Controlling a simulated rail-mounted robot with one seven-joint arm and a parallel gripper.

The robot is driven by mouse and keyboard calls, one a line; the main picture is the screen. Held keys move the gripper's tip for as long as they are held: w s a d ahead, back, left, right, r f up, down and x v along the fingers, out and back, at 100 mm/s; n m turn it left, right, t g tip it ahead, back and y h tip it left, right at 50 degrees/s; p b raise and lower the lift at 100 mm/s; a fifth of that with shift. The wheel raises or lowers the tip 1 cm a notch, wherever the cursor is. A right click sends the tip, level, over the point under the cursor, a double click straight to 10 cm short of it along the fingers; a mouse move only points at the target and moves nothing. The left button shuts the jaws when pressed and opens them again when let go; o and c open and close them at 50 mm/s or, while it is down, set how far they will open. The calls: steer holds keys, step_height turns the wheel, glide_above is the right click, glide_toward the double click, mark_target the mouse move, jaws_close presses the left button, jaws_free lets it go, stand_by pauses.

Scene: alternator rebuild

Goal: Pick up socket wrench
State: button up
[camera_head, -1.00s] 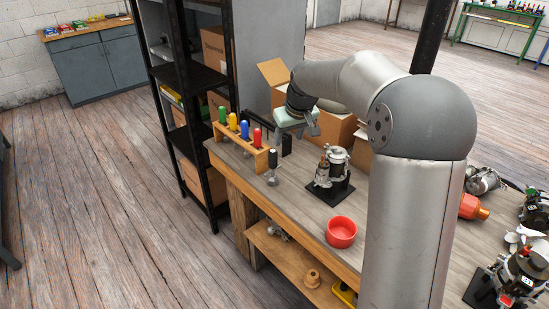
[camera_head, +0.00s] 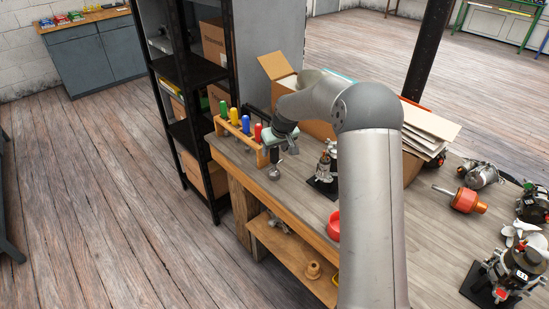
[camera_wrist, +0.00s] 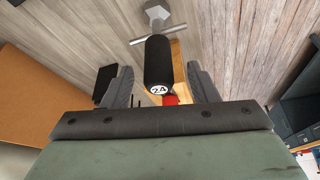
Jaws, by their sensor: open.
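The socket wrench has a black handle (camera_wrist: 158,62) marked 24, with a metal crossbar and a hexagonal metal end beyond it in the wrist view. In the head view its metal end (camera_head: 274,173) shows at the end of the wooden rack, below my gripper, which hides the handle. My gripper (camera_wrist: 158,82) is open, with one finger on each side of the black handle and a visible gap at each side. In the head view my gripper (camera_head: 277,141) is low over the rack's near end.
The wooden rack (camera_head: 239,137) holds green, yellow, blue and red handled tools right beside the wrench. An alternator part on a black base (camera_head: 322,187) and a red bowl (camera_head: 333,226) stand to the right, partly behind my arm. Black shelves (camera_head: 187,70) stand at the left.

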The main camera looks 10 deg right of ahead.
steer(key=shift+p+x, duration=0.4)
steer(key=shift+x, duration=1.5)
jaws_close()
steer(key=shift+w, duration=0.1)
steer(key=shift+r, duration=0.1)
steer(key=shift+r, duration=0.45)
step_height(320, 180, up, 2)
steer(key=shift+d+r+b, duration=0.1)
steer(key=shift+r+b, duration=0.1)
steer(key=shift+b, duration=0.15)
steer(key=s+d+r+b, duration=0.3)
steer(key=s+r, duration=0.6)
steer(key=s, duration=0.4)
steer(key=shift+s+d+r, duration=0.25)
steer(key=shift+d+r, duration=0.05)
steer(key=shift+d, duration=0.25)
